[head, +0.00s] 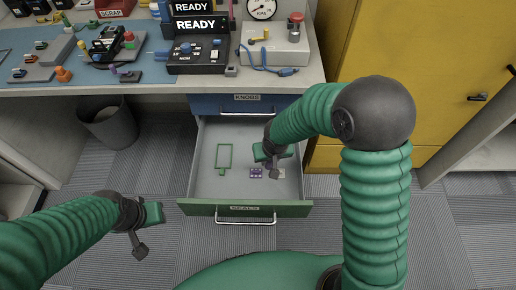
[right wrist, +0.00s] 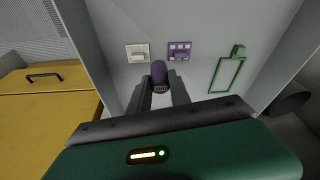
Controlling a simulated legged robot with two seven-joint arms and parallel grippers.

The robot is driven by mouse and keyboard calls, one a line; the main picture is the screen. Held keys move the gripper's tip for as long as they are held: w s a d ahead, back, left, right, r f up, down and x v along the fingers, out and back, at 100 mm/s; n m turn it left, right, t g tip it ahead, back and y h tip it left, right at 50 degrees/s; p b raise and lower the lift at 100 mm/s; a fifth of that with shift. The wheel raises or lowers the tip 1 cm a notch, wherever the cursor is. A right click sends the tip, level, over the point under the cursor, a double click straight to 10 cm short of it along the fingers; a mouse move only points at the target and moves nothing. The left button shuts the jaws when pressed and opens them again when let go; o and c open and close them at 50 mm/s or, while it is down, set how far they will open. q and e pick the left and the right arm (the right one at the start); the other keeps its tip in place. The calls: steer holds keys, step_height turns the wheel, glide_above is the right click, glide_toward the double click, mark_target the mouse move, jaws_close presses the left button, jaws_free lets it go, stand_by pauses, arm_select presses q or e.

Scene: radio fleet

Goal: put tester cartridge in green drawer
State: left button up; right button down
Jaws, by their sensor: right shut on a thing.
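The green drawer (head: 245,209) stands pulled open under the bench, its front labelled SEALS. My right gripper (head: 272,162) is down inside the open drawer. In the right wrist view its fingers (right wrist: 160,92) are shut on a small dark purple piece with a connector-like end, the tester cartridge (right wrist: 159,72). It points toward the drawer floor; I cannot tell whether it touches. In the head view the gripper mostly hides it. My left gripper (head: 140,226) hangs empty at the lower left, outside the drawer; its jaw opening is unclear.
On the drawer floor lie a green frame-shaped piece (right wrist: 215,90), a purple block (right wrist: 180,51) and a white block (right wrist: 138,53). The blue KNOBS drawer (head: 220,105) above is shut. A bin (head: 108,125) stands left, a yellow cabinet (head: 415,70) right. The drawer's left part has bare floor.

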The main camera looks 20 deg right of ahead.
steer(key=w, duration=0.6)
steer(key=w+f+b, duration=0.1)
steer(key=w, duration=0.2)
steer(key=shift+w+d, duration=0.3)
steer(key=shift+w, duration=0.1)
steer(key=b+x, duration=0.1)
steer(key=x, duration=0.1)
steer(key=b+x, duration=0.1)
steer(key=shift+s+a+f, duration=0.1)
steer(key=shift+s+f, duration=0.2)
steer(key=shift+f, duration=0.15)
steer(key=shift+r, duration=0.15)
steer(key=c, duration=1.2)
jaws_free()
